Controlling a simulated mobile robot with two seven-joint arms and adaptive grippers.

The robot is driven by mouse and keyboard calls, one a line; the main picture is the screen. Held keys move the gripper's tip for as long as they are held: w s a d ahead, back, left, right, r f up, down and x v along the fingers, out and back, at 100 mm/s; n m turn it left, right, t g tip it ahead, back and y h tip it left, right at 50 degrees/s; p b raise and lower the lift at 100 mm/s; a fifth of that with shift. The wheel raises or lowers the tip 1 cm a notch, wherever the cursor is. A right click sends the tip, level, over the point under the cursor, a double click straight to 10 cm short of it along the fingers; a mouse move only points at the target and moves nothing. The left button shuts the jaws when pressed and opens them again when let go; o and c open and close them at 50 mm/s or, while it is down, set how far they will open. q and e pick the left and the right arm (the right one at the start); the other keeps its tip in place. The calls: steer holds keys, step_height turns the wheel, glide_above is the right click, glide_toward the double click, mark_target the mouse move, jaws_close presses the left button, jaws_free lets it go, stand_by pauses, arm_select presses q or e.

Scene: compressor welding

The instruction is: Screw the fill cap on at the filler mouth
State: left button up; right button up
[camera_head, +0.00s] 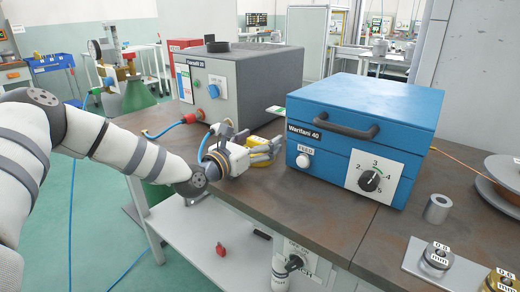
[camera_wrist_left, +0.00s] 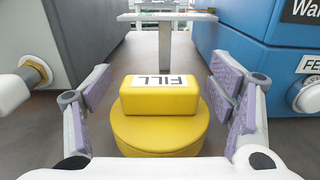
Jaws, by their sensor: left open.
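The yellow fill cap (camera_wrist_left: 160,130) has a round base and a raised bar grip marked FILL. It sits on the brown bench between the grey box and the blue box. I cannot pick out the filler mouth with certainty. My right gripper is not in view.
A metal cylinder (camera_head: 437,208) and a plate of nozzles (camera_head: 425,262) lie at the right. The front bench top is clear.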

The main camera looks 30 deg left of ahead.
mark_target(259, 140)
arm_select(q)
steer(key=shift+r, duration=0.1)
steer(key=c, duration=1.3)
steer(key=shift+o, duration=0.2)
steer(key=shift+r, duration=0.4)
step_height(259, 140, up, 4)
steer(key=shift+f+p, duration=0.25)
steer(key=shift+p, duration=0.2)
steer(key=s+d+r+p, duration=0.2)
steer(key=s+d+r, duration=0.6)
steer(key=s+d, duration=0.1)
steer(key=shift+s+r+p, duration=0.35)
steer(key=shift+s+p, duration=0.05)
steer(key=shift+s, duration=0.45)
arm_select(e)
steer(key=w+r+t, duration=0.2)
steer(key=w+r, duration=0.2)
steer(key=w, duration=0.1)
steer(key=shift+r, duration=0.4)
